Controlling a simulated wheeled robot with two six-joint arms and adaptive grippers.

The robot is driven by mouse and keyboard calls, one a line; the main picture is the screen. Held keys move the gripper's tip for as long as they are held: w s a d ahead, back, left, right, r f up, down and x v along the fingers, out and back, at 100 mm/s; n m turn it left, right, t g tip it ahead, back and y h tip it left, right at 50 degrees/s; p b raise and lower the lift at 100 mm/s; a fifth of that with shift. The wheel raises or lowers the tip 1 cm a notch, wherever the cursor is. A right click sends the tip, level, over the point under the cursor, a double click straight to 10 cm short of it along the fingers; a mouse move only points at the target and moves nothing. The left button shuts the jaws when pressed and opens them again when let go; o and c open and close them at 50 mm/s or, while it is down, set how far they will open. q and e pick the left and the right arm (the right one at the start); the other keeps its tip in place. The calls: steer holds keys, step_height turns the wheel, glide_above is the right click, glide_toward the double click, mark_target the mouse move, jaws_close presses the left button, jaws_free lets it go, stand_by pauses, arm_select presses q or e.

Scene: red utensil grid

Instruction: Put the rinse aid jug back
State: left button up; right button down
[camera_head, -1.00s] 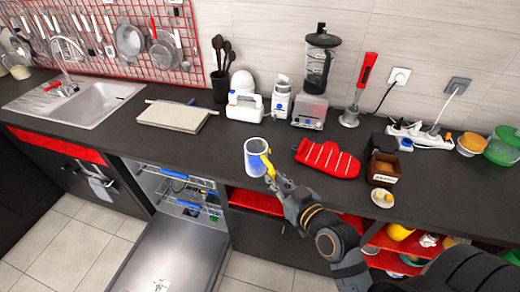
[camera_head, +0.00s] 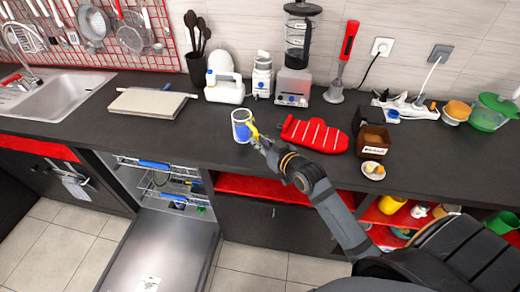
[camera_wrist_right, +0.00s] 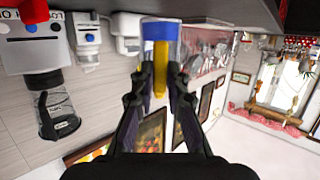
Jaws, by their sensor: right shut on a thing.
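The rinse aid jug, a clear cup-like jug (camera_head: 239,123) with blue in it and a yellow handle, is at the counter's front part, left of the red oven mitt. My right gripper (camera_head: 257,141) is shut on the yellow handle, with the jug upright. In the right wrist view, which is upside down, the jug (camera_wrist_right: 176,42) shows past the fingertips (camera_wrist_right: 160,85), with the yellow handle between them. I cannot tell whether its base touches the counter. My left gripper is not in view.
The red mitt (camera_head: 314,135) lies right of the jug. Behind stand a white handled bottle (camera_head: 224,90), a white appliance (camera_head: 262,77) and a blender (camera_head: 294,85). A cutting board (camera_head: 148,103) lies left, with clear counter between. The dishwasher door (camera_head: 165,255) is open below.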

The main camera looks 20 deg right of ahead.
steer(key=f, duration=0.2)
steer(key=w+f, duration=0.1)
steer(key=shift+d+f, duration=0.2)
steer(key=shift+f, duration=0.5)
steer(key=c, duration=1.8)
jaws_free()
steer(key=shift+f, duration=0.15)
steer(key=o, duration=0.5)
steer(key=shift+c, duration=0.2)
